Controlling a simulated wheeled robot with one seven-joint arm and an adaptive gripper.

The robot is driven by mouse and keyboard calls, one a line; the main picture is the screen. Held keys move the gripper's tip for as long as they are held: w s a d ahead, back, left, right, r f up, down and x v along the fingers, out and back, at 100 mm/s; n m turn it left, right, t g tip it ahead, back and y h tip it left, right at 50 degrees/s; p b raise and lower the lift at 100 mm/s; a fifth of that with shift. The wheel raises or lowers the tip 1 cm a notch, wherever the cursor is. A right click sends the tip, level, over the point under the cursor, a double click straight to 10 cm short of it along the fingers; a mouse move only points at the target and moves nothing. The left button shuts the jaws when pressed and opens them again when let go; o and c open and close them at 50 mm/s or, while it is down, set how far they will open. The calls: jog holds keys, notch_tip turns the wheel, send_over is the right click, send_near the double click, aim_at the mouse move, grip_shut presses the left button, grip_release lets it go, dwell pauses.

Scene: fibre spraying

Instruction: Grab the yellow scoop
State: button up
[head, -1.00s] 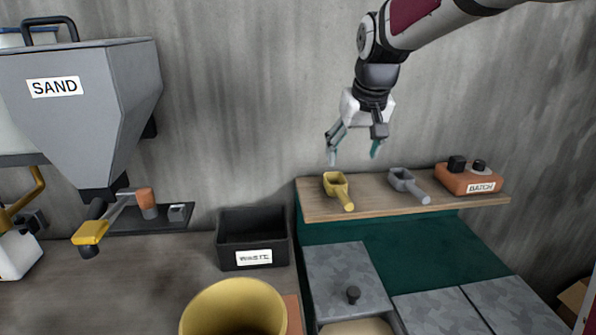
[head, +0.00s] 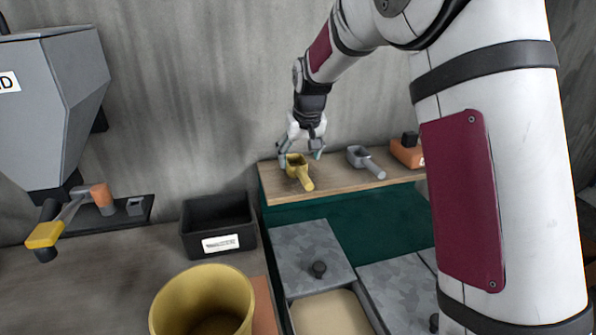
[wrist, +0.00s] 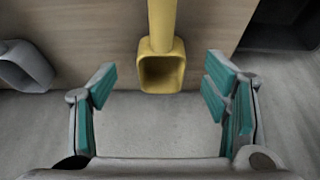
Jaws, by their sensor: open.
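The yellow scoop (head: 298,170) lies on the wooden shelf (head: 340,184), its handle pointing toward the front edge. In the wrist view the yellow scoop (wrist: 161,66) has its open bowl facing me, with its handle running up out of the frame. My gripper (head: 300,160) is open, low over the shelf at the scoop's bowl end. In the wrist view my gripper (wrist: 160,98) has its teal finger pads on either side of the scoop's bowl, apart from it. Nothing is held.
A grey scoop (head: 362,160) lies to the right on the shelf, and an orange control box (head: 408,153) stands beyond it. A black waste bin (head: 218,226) is left of the shelf. A yellow bucket (head: 203,300) stands in front. My arm covers the right side.

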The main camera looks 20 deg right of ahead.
jog(key=shift+p+x, duration=0.35)
jog(key=shift+x, duration=1.95)
jog(key=shift+a, duration=0.1)
jog(key=c, duration=1.3)
